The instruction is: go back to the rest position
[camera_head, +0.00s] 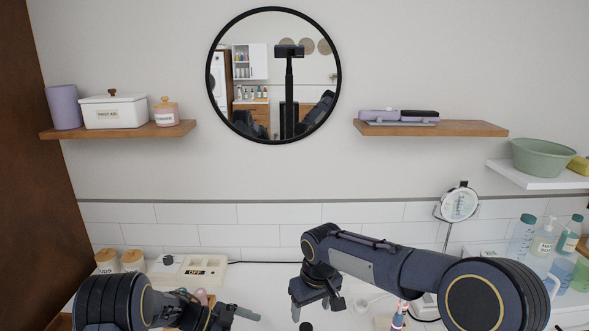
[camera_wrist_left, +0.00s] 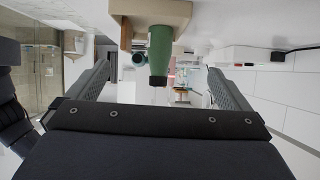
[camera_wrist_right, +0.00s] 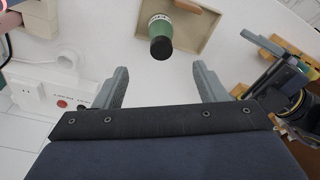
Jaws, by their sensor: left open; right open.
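My right gripper (camera_head: 316,306) hangs over the white counter, fingers pointing down, open and empty. In the right wrist view its open fingers (camera_wrist_right: 164,84) face a green bottle with a dark cap (camera_wrist_right: 160,38), apart from it, in a beige tray (camera_wrist_right: 205,22). My left gripper (camera_head: 240,314) is low at the bottom edge of the head view, partly cut off. In the left wrist view its fingers (camera_wrist_left: 163,85) are spread with nothing between them; the green bottle (camera_wrist_left: 160,48) shows beyond them, by a beige block-like edge (camera_wrist_left: 178,10).
A mirror (camera_head: 275,75) hangs between the left shelf (camera_head: 120,130) and right shelf (camera_head: 430,129). Lidded jars (camera_head: 107,261) and an OFF-marked box (camera_head: 195,273) stand back left. Bottles (camera_head: 541,240) and a round stand mirror (camera_head: 459,205) are at the right.

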